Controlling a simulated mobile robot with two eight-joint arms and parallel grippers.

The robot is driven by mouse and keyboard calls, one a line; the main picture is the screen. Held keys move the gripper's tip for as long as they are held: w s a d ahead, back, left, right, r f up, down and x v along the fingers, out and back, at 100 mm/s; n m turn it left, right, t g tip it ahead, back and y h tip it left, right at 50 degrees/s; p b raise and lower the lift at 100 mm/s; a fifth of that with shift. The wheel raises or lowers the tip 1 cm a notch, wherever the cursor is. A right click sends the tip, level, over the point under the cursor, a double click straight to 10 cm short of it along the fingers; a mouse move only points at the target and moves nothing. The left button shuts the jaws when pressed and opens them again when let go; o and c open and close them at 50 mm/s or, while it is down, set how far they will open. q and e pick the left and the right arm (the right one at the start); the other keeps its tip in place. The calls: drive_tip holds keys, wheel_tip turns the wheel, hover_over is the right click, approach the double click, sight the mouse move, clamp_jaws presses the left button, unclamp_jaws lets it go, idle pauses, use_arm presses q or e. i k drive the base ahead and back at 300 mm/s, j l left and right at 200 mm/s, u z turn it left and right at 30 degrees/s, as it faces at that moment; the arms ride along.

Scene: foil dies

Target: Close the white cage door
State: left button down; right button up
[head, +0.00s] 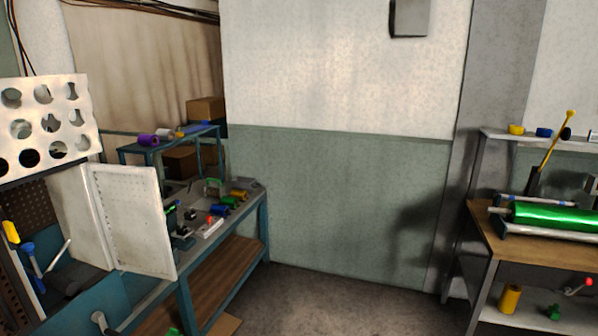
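The white cage door (130,222) appears to be the upright perforated white panel at the left in the head view. It stands out at an angle from a second white panel (80,220) beside it, and looks open. To its left is a dark opening with tools and levers inside. I cannot make out a latch, and the hinge edge is not clear. Neither of my grippers shows in this view.
A white plate with round holes (45,125) is above the opening. A blue-framed workbench (262,225) with small coloured parts stands behind the door. A wooden-topped table (490,232) with a green foil roll (555,217) is at right. Floor (330,300) between them is clear.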

sight(148, 254)
drive_tip(key=u, duration=1.85)
drive_tip(key=i+l+u, duration=0.15)
drive_tip(key=l+u, duration=0.2)
drive_tip(key=i+l+u, duration=0.15)
drive_tip(key=l+u, duration=0.2)
drive_tip(key=i+l+u, duration=0.25)
drive_tip(key=l+u, duration=0.15)
drive_tip(key=l, duration=1.25)
drive_tip(key=l+u, duration=0.4)
drive_tip(key=l, duration=1.2)
